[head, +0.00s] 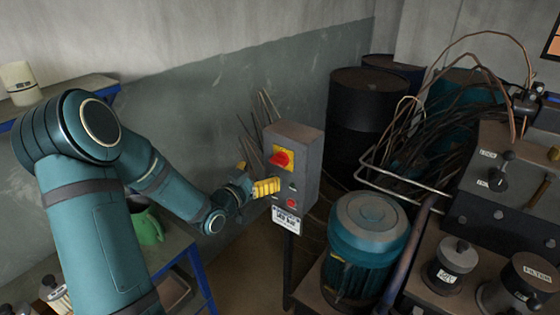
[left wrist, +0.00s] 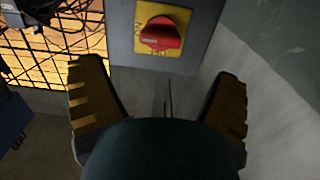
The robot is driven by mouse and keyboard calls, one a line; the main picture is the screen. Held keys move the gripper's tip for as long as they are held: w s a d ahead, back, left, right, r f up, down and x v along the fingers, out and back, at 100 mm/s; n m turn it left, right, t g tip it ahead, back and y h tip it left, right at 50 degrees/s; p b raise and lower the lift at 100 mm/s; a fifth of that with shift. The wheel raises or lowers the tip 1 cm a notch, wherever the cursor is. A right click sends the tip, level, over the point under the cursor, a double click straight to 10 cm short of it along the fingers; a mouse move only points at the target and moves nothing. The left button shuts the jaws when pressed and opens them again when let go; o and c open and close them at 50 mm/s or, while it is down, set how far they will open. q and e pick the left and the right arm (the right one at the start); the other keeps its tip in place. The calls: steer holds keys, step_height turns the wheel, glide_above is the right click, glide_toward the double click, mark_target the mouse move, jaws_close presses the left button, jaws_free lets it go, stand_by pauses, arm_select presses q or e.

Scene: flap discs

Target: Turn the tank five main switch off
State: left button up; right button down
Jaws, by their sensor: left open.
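The main switch (head: 281,159) is a red rotary knob on a yellow square plate, on the front of a grey box (head: 307,157). In the left wrist view the red knob (left wrist: 161,34) shows at the top, beyond the fingers. Its grip lies roughly sideways in that view; the plate's lettering is too small to read surely. My left gripper (head: 266,187), with yellow fingers, is just below the knob in the head view. In the left wrist view it (left wrist: 158,78) is open and empty, its fingers spread, apart from the knob. My right gripper is not in view.
A red button (head: 291,203) and a white label (head: 287,220) sit lower on the box. A teal motor-like drum (head: 366,235) stands at right. Black barrels (head: 364,120) and tangled cables stand behind. A green can (head: 147,228) is on a shelf at left.

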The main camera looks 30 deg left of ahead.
mark_target(276, 162)
arm_select(q)
steer(key=w, duration=0.8)
steer(key=shift+d, duration=0.35)
steer(key=shift+s, duration=0.1)
steer(key=c, duration=1.2)
